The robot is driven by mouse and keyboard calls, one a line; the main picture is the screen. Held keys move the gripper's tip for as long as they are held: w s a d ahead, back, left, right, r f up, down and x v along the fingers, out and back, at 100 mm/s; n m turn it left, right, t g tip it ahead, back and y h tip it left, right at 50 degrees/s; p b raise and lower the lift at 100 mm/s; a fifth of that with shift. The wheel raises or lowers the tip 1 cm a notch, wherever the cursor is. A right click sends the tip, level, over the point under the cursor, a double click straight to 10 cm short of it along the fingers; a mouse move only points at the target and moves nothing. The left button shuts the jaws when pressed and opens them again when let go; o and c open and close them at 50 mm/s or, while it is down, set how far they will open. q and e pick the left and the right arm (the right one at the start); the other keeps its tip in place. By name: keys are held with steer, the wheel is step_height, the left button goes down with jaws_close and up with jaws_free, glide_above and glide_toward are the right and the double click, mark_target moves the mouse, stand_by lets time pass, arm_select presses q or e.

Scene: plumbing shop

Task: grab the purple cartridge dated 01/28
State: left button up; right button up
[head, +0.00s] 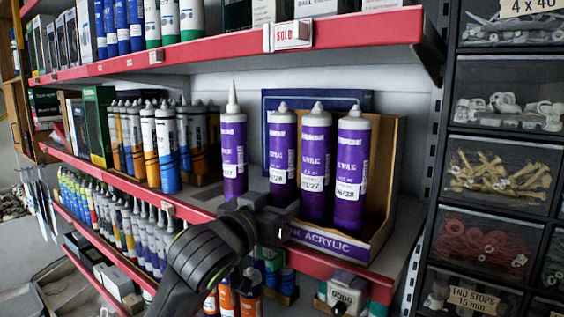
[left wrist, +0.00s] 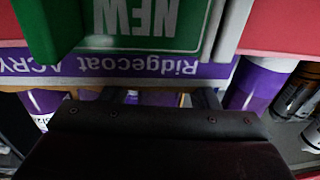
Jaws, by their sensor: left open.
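Several purple cartridges stand upright on the middle shelf in the head view. The far-right one (head: 351,165) seems to read 04/28. The one between them (head: 315,160) and the nozzled one at the left (head: 233,150) show dates ending in 27. My left gripper (head: 275,208) is open in front of the second cartridge; contact cannot be told. Its fingers (left wrist: 160,97) show in the left wrist view, partly hidden by its body.
A cardboard display box (head: 383,165) with a purple ACRYLIC front (head: 335,243) holds the right-hand cartridges. Orange and blue tubes (head: 166,150) stand to the left. The red upper shelf edge (head: 215,47) is above. A green NEW sign (left wrist: 150,22) shows inverted in the left wrist view.

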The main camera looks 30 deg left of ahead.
arm_select(q)
steer(key=shift+w+f, duration=0.25)
steer(key=shift+w, duration=0.65)
steer(key=shift+d, duration=0.15)
steer(key=c, duration=1.1)
